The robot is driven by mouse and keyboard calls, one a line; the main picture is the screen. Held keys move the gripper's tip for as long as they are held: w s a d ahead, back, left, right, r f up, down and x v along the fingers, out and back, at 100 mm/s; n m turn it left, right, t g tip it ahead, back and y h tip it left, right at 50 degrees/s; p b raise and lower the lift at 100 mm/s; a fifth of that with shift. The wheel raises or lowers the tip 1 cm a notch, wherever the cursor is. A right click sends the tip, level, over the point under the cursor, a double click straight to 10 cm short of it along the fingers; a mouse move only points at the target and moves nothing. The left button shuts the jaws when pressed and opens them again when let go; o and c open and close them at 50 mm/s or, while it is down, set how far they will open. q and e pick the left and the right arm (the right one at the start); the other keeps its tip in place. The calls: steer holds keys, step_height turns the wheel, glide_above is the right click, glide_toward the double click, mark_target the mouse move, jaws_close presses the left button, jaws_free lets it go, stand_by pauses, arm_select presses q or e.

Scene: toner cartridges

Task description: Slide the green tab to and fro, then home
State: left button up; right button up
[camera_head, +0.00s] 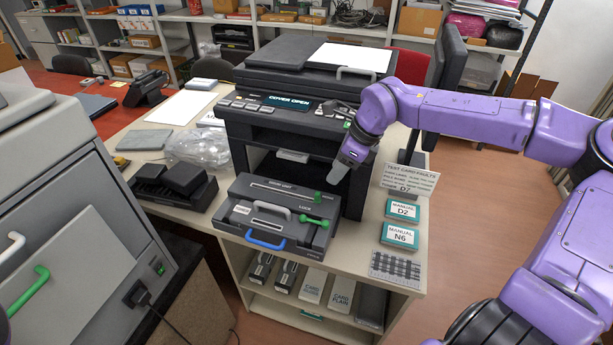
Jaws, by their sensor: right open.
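A dark grey cartridge unit (240,208) lies on the light table in front of the printer. A small green tab (314,220) shows at the right of its top face, with another small green piece (318,197) just behind it near a slot. The unit also has a pale handle (264,206) and a blue handle (265,240) at its front edge. My right gripper (339,173) is open above and behind the green tab, apart from it, and seems empty. Its fingers are small and partly hard to make out. My left gripper is not in view.
The printer (290,122) stands behind the unit, its display reading "COVER OPEN". Two manuals (402,209) and a sign (408,181) are at the right. A black tray-like device (172,190) is at the left. A grey machine with a green handle (30,290) fills the left foreground.

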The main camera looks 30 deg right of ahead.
mark_target(318, 193)
steer(key=x, duration=1)
steer(key=shift+w+a+f+p, duration=0.1)
steer(key=shift+w+a+p, duration=0.05)
steer(key=shift+w+p, duration=0.2)
steer(key=shift+s, duration=0.2)
jaws_close()
